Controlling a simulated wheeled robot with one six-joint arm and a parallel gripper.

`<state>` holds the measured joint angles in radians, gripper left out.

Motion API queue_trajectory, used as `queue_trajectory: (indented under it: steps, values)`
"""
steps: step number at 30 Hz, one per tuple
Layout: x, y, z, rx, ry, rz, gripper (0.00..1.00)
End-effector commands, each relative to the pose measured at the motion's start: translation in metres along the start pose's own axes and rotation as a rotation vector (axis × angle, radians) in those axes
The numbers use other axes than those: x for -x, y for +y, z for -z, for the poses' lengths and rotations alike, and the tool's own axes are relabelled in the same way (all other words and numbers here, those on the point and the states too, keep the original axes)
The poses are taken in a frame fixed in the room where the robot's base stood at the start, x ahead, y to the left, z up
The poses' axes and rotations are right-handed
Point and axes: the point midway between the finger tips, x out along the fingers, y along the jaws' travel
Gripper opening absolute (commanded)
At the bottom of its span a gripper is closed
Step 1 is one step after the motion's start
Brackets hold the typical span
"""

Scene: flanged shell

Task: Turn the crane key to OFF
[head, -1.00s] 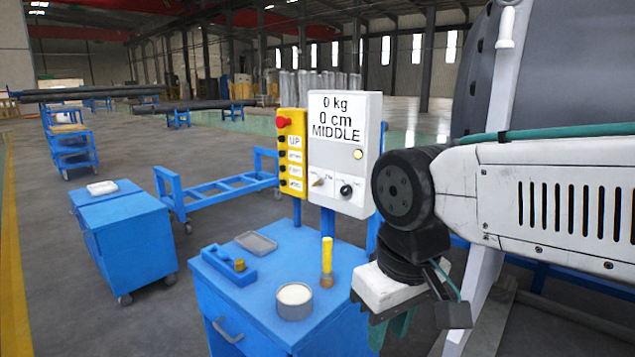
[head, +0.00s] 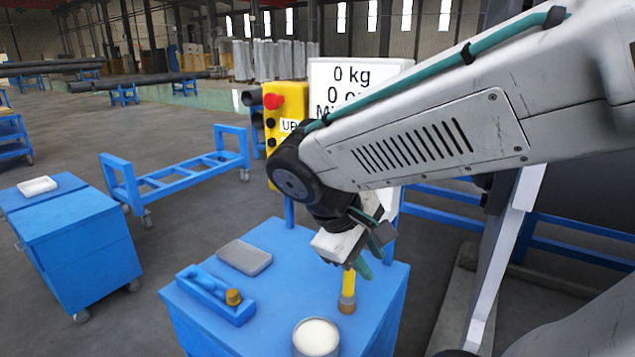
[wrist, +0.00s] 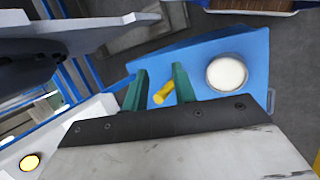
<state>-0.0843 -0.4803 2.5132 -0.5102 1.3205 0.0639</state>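The white control box (head: 375,74) with the text "0 kg" stands behind the cart, and my arm covers its lower part. The crane key is not visible in the head view, where the arm hides that part. In the wrist view the white box (wrist: 55,140) shows at the lower left with a lit yellow lamp (wrist: 30,162); I cannot make out the key there. My gripper (head: 370,254) is in front of the box, above the blue cart. In the wrist view its green fingers (wrist: 158,84) are apart, with nothing held between them.
The blue cart (head: 215,312) carries a yellow-handled brush (head: 348,290), a round tin (head: 316,338), a grey tray (head: 244,257) and a blue holder (head: 215,292). The brush stands below my gripper. The yellow button box (head: 286,104) with a red button is left of the white box.

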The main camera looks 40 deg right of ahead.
Motion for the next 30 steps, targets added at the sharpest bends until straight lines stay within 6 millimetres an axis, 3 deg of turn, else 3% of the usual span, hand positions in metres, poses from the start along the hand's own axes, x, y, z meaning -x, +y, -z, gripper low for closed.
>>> queue_trajectory:
  steps: [3,7,12,15,18,22,30]
  values:
    - [-0.007,0.037,0.032,0.156,-0.118,-0.283,0.27]
    - [0.001,0.067,0.081,0.317,-0.183,-0.592,0.27]
    - [0.017,0.079,0.148,0.493,-0.192,-0.921,0.27]
    - [0.025,0.076,0.178,0.56,-0.177,-1.047,0.27]
    - [0.029,0.073,0.195,0.599,-0.163,-1.121,0.27]
    - [0.029,0.077,0.203,0.614,-0.157,-1.153,0.27]
    - [0.011,0.114,0.211,0.612,-0.159,-1.151,0.27]
